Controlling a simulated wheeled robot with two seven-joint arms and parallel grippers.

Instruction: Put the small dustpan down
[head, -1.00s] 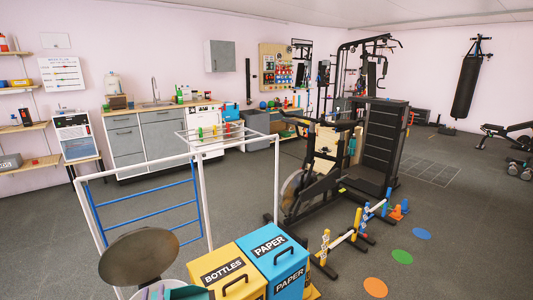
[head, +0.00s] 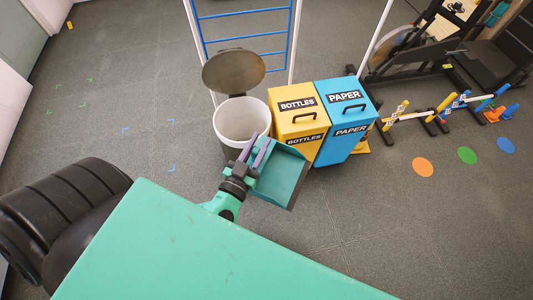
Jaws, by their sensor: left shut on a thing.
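The small dustpan (head: 285,178) is a teal scoop in the middle of the head view, just right of and nearer than the white bin. My left gripper (head: 256,150) has purple fingers and is shut on the dustpan, with the handle mostly hidden between the fingers. The dustpan is held above the floor in front of the yellow box, and its open tray faces up and looks empty. My right gripper is not in view.
The white bin (head: 230,125) stands open with its round grey lid (head: 234,72) raised behind it. The yellow bottles box (head: 297,122) and blue paper box (head: 345,110) stand to its right. Coloured floor discs (head: 423,168) lie farther right. The floor at the lower right is clear.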

